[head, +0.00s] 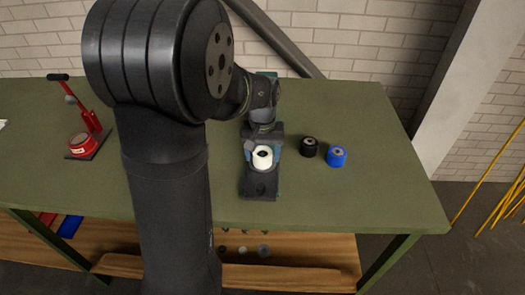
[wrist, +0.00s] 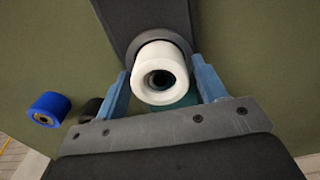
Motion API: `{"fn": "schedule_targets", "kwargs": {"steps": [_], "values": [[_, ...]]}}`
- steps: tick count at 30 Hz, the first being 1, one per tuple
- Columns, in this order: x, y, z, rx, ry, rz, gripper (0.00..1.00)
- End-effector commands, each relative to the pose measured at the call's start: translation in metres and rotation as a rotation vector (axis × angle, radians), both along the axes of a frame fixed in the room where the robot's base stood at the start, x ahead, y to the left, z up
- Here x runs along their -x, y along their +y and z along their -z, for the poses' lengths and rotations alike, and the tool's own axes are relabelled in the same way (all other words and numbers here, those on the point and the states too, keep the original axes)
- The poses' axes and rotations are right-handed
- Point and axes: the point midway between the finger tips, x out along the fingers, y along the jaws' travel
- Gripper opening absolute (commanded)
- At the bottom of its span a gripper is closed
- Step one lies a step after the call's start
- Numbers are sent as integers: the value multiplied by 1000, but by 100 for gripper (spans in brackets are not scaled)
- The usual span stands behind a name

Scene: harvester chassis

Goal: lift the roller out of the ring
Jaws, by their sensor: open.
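The white roller (wrist: 160,72) stands in a dark grey ring (wrist: 182,42) on a dark base plate. In the head view the white roller (head: 262,157) shows at the front of my gripper, on the base plate (head: 260,188). My gripper (wrist: 160,88) is open, with one blue-grey finger on each side of the white roller. In the wrist view I cannot tell whether the fingers touch it. The ring is partly hidden behind the roller.
A black roller (head: 309,146) and a blue roller (head: 337,156) stand on the green table (head: 380,185) to the right. A red lever press (head: 86,132) stands at the left. The table's right part is clear.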

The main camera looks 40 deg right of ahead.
Motion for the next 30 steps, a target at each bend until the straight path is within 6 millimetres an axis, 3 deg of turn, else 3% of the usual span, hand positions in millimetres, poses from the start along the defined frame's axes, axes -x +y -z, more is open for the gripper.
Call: {"fn": "schedule_targets", "kwargs": {"steps": [13, 30], "values": [[0, 0, 10, -1, 1, 0, 65], [0, 0, 9, 0, 0, 0, 65]]}}
